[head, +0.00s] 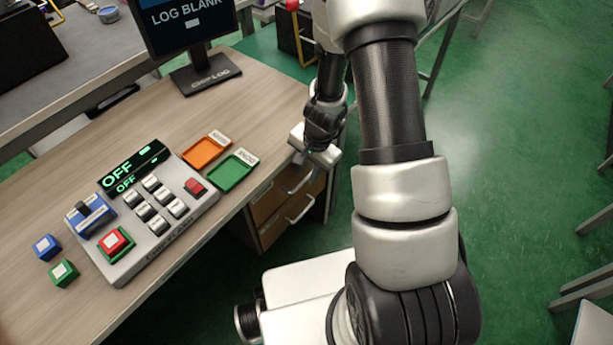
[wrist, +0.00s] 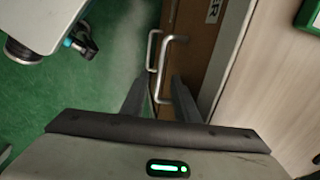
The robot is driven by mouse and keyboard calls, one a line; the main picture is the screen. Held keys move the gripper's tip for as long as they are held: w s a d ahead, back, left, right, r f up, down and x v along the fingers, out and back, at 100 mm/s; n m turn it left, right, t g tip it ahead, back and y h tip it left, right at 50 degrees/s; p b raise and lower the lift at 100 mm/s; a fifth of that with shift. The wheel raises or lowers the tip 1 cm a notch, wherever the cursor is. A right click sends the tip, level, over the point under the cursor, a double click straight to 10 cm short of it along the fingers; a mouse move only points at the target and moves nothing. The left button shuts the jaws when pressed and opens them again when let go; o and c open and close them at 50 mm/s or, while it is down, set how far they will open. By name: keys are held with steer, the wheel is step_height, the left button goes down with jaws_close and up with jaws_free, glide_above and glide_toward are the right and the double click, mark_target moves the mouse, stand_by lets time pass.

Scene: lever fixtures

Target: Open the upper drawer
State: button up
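The upper drawer (head: 268,201) is in a wooden cabinet under the desk's right end and looks shut. In the wrist view its nearer metal bar handle (wrist: 172,68) stands off the brown front. My gripper (wrist: 158,84) is open, its two dark fingers spread on either side of the near end of this handle. I cannot tell whether a finger touches it. In the head view my gripper (head: 303,165) is at the desk's right edge, over the cabinet, and hides part of the upper handle; its fingers are hard to make out.
A lower drawer (head: 288,224) with its own handle (wrist: 152,50) sits below. The desk (head: 165,120) carries a button panel (head: 158,215), an orange tray (head: 205,152), a green tray (head: 231,173) and a monitor. Green floor (head: 530,160) lies open to the right.

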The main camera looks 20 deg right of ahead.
steer(key=shift+a+f, duration=0.1)
steer(key=shift+f, duration=0.45)
jaws_close()
